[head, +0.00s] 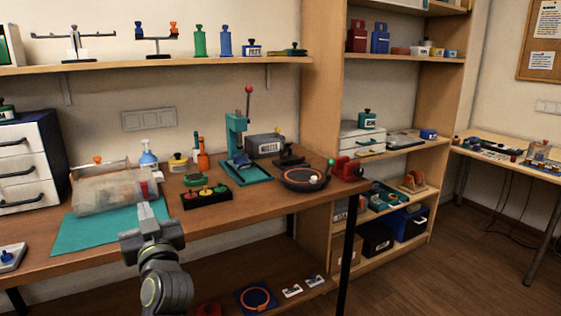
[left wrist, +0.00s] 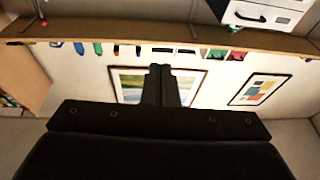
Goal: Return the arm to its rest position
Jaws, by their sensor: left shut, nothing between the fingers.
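My left gripper (head: 149,216) is in front of the wooden workbench (head: 215,207) in the head view, above the front edge of a teal mat (head: 85,232). Its fingers point up and away from me. In the left wrist view the two fingers of the left gripper (left wrist: 161,70) lie together, shut, with nothing between them. Behind them that view shows a wall with framed pictures (left wrist: 258,90) and a shelf edge. My right gripper is not in view.
On the bench stand a clear bag-like bundle (head: 112,192), a black box with coloured knobs (head: 206,197), a teal press (head: 237,135) and a round dark tray (head: 304,179). White drawers (head: 20,165) stand at the left. Open floor (head: 460,260) lies to the right.

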